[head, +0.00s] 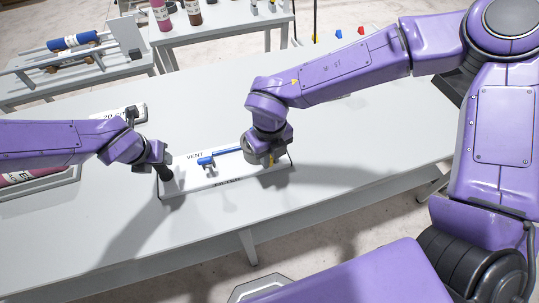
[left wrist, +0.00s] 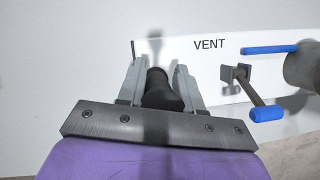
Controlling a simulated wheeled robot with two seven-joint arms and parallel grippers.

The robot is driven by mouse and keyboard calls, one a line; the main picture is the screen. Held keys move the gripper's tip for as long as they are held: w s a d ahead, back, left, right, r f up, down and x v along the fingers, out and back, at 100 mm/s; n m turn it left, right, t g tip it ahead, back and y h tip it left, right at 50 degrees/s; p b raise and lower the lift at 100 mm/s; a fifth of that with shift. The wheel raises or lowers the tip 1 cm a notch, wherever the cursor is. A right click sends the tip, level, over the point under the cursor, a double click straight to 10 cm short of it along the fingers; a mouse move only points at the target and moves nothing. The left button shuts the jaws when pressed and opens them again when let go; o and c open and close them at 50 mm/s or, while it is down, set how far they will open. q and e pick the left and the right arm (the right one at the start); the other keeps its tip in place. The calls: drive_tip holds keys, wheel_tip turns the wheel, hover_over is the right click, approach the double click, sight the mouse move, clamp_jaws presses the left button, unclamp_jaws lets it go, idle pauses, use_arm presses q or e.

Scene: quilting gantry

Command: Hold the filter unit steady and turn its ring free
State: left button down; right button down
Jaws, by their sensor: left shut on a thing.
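A white panel (head: 186,184) marked VENT and FILTER lies on the table in front of me. My left gripper (head: 163,170) is at the panel's left end, shut on a black grip (left wrist: 160,92), which stands between both fingers in the left wrist view. My right gripper (head: 268,156) is over the panel's right part, beside a grey round part (head: 250,152) that may be the filter unit. This part also shows at the right edge of the left wrist view (left wrist: 303,68). The right fingertips are hidden, and I cannot make out the ring.
A blue bar (head: 219,154) and a short blue-ended lever (left wrist: 266,113) sit on the panel between my grippers. A pink roll (head: 20,174) in a tray is at the left. Side tables with bottles (head: 193,12) and a blue roll (head: 73,41) stand behind. The table's right side is clear.

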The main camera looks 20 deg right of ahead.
use_arm(q)
drive_tip(key=shift+a+f, duration=0.1)
use_arm(e)
drive_tip(key=shift+a, duration=0.1)
drive_tip(key=shift+w+a+m, duration=0.45)
drive_tip(key=shift+a+m, duration=0.75)
drive_tip(key=shift+m, duration=0.8)
drive_tip(key=shift+w+a+m, duration=0.4)
drive_tip(key=shift+a+m, duration=0.85)
drive_tip(key=shift+m, duration=0.75)
drive_tip(key=shift+w+a+m, duration=0.45)
drive_tip(key=shift+a+m, duration=0.75)
drive_tip(key=shift+m, duration=0.8)
drive_tip(key=shift+r, duration=0.1)
drive_tip(key=c, duration=1.1)
unclamp_jaws()
drive_tip(key=shift+o, duration=0.2)
